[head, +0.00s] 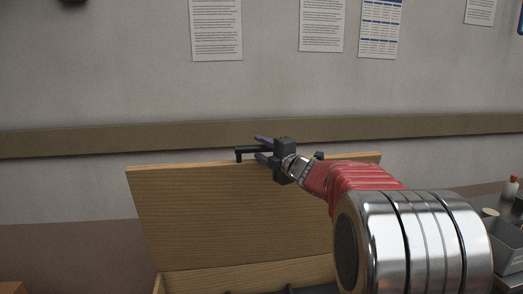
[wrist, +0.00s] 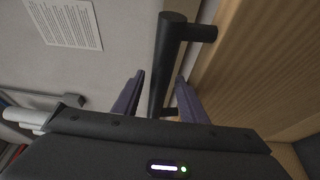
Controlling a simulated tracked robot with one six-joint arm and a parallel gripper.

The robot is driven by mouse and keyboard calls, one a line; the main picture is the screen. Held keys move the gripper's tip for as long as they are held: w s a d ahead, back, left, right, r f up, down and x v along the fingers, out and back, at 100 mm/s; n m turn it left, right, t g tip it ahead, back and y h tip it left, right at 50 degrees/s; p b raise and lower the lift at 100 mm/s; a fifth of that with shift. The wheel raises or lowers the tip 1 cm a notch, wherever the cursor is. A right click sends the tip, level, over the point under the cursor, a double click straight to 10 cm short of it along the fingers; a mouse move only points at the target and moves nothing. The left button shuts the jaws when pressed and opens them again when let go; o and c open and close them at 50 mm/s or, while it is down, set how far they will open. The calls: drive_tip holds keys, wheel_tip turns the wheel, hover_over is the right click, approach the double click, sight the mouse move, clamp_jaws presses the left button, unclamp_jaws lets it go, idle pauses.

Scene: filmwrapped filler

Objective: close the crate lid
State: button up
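The wooden crate (head: 205,281) stands low in the head view, with only its upper rim showing. Its lid (head: 220,215) stands open, nearly upright, and shows as wood grain at the right of the wrist view (wrist: 245,70). A black bar handle (head: 247,150) runs along the lid's top edge; it also shows in the wrist view (wrist: 168,45). My gripper (head: 258,147) is at the handle. Its two purple fingers are apart, one on each side of the bar. A gap shows between the left finger and the bar, so it is not clamped.
A wall with a brown rail (head: 80,140) and posted papers (head: 216,30) is behind the lid. A grey bin (head: 507,245) and a bottle (head: 511,188) stand at the right. Dark items show inside the crate, mostly cut off by the frame.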

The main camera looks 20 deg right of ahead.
drive_tip(key=shift+f, duration=0.1)
clamp_jaws()
idle(0.3)
